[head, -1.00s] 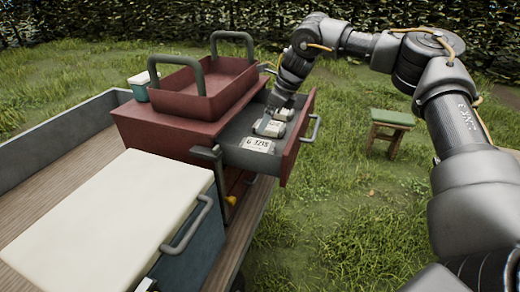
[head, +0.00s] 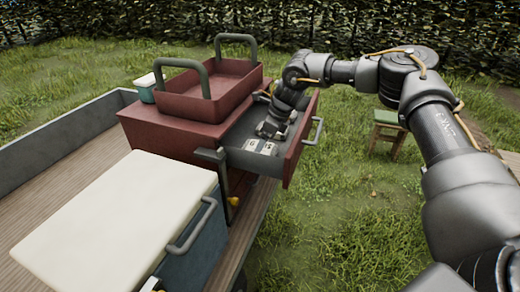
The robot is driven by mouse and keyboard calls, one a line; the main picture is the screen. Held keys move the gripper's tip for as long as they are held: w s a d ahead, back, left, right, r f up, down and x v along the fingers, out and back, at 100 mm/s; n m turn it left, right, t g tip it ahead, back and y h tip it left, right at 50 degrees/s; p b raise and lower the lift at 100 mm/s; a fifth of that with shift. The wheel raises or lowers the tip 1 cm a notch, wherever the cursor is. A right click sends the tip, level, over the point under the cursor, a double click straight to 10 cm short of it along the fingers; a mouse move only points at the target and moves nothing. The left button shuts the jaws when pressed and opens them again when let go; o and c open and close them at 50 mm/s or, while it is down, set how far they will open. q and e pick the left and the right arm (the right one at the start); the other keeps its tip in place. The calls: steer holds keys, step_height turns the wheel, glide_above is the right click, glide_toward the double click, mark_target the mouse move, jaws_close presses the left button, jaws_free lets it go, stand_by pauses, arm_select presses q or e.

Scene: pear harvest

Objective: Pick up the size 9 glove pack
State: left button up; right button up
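A pale glove pack (head: 253,144) lies in the open drawer (head: 294,156) of the red chest. Its upside-down print is partly covered by a dark strip across its middle, perhaps a finger of my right gripper or its shadow. My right gripper (head: 267,137) points down into the drawer, at or just above this pack. I cannot tell whether its fingers touch the pack or how far apart they are. The drawer's back part, with any other packs, is mostly hidden behind the gripper. My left gripper is not in view.
A red tray with grey handles (head: 212,92) stands on the red chest (head: 160,133). A cool box with a cream lid (head: 115,215) stands in front of it on the cart. A green-topped stool (head: 388,119) is on the grass to the right. The drawer walls surround my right gripper.

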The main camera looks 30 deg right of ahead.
steer(key=x, duration=0.3)
steer(key=shift+w, duration=0.15)
steer(key=c, duration=1.1)
